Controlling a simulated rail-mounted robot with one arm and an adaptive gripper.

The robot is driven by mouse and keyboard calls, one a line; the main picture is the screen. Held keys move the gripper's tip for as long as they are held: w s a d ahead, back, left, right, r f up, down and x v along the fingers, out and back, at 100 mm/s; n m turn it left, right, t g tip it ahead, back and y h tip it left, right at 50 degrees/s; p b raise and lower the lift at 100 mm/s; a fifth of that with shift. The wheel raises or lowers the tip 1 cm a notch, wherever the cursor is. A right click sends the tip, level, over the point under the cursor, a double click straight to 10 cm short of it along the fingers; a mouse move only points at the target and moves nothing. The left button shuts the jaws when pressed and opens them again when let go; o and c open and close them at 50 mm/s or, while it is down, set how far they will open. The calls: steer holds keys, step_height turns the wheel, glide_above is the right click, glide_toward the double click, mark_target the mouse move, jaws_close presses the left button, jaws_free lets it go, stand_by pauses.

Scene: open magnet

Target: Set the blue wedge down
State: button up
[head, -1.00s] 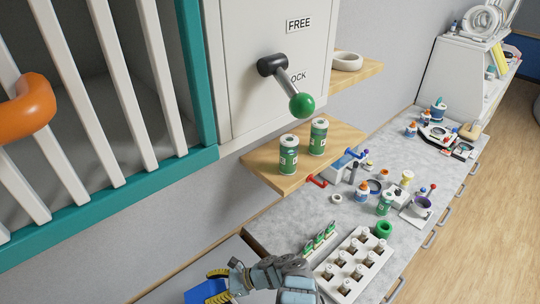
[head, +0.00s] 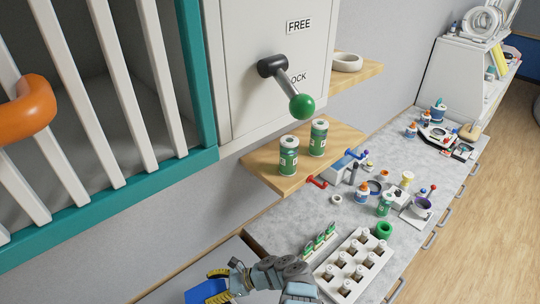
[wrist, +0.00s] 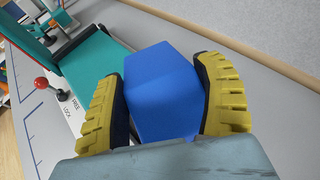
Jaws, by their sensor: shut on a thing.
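The blue wedge (wrist: 162,88) is between the two yellow ridged fingers of my gripper (wrist: 165,100) in the wrist view. The fingers press on it from both sides, so my gripper is shut on it. In the head view the blue wedge (head: 206,291) shows at the bottom edge, partly cut off by the frame, with my gripper (head: 214,284) around it. I cannot tell whether the wedge touches a surface below.
A grey counter (head: 285,222) holds a white rack (head: 353,262), a green ring (head: 383,230) and several small items. Two green cans stand on a wooden shelf (head: 262,166). A green-knobbed lever (head: 301,106) juts from the white panel above. A teal-framed barred gate (head: 105,197) stands at left.

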steer(key=shift+w+a, duration=0.1)
steer(key=shift+w, duration=0.1)
stand_by(0.3)
steer(key=shift+w+r+m+t, duration=0.2)
steer(key=shift+w+m+t, duration=0.25)
steer(key=shift+w, duration=0.25)
stand_by(0.9)
steer(key=shift+w+d+r+m+t, duration=0.25)
steer(key=shift+w+r+m+t, duration=0.2)
steer(key=shift+w+t, duration=0.25)
steer(key=s+d+r+m+t+h, duration=0.2)
steer(key=d+r+m+t, duration=0.3)
steer(key=d, duration=0.4)
steer(key=s+d+r+m+t+h, duration=0.2)
steer(key=d+r+m+t+h, duration=0.2)
steer(key=d+r, duration=0.4)
steer(key=shift+s+d+r+m+t+h, duration=0.15)
steer(key=shift+s+d+m+t+h, duration=0.25)
steer(key=shift+d+m+t, duration=0.6)
steer(key=shift+a+m, duration=0.25)
steer(key=shift+m, duration=0.05)
